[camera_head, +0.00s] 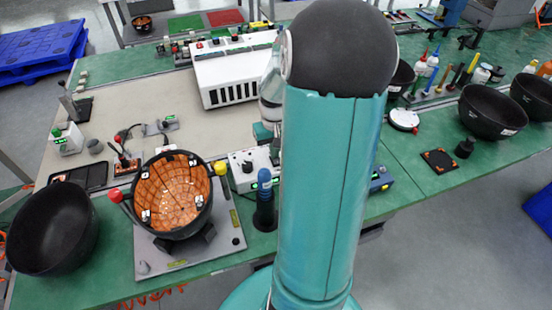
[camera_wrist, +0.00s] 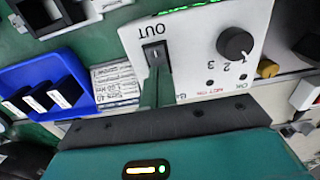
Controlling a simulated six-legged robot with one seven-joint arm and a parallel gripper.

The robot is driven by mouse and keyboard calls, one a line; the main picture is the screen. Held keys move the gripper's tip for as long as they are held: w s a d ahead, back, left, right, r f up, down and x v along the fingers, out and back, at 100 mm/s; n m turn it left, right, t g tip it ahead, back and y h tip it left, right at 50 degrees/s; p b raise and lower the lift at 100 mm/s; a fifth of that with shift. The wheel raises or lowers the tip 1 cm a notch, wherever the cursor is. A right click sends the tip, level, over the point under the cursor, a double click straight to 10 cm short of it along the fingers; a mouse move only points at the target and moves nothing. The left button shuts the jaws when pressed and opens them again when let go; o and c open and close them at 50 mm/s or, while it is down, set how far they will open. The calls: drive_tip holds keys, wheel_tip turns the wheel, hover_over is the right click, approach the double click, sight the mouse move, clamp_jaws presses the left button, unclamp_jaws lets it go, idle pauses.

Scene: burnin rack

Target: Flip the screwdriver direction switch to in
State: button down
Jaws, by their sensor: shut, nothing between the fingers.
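A white control box (camera_wrist: 190,30) fills the upper middle of the wrist view. It carries a black rocker switch (camera_wrist: 154,50) with the word OUT printed at its upper end. A black round knob (camera_wrist: 235,42) with the numbers 1, 2 and 3 sits to its right. My gripper (camera_wrist: 157,72) is shut and empty, its narrow teal fingers reaching up to the switch's lower end. The fingertips cover that end and any label there; I cannot tell whether they touch it. The white box (camera_head: 243,168) also shows in the head view, partly hidden by my arm.
A blue tray (camera_wrist: 45,85) with black parts lies left of the box. In the head view, a blue-topped tool (camera_head: 264,185) stands close in front of the box, and an orange-lined black bowl (camera_head: 172,195) sits to its left. A larger white unit (camera_head: 235,75) is behind.

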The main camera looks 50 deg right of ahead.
drive_tip(key=shift+r, duration=3.55)
drive_tip(key=a+r+n+t+h, duration=0.1)
drive_tip(key=a+r+n, duration=0.1)
drive_tip(key=a+r, duration=0.5)
drive_tip(key=a+r+n+t+h, duration=0.1)
drive_tip(key=a+r+t, duration=0.1)
drive_tip(key=a, duration=0.8)
drive_tip(key=s+a+r+n+t+y, duration=0.1)
drive_tip(key=s+a, duration=0.2)
drive_tip(key=a, duration=0.3)
drive_tip(key=s+a+r+n+t+y, duration=0.1)
drive_tip(key=s+a+r, duration=0.1)
drive_tip(key=a, duration=0.5)
drive_tip(key=shift+s+r+n+t, duration=0.3)
drive_tip(key=shift+s+n, duration=0.1)
drive_tip(key=shift+s, duration=0.5)
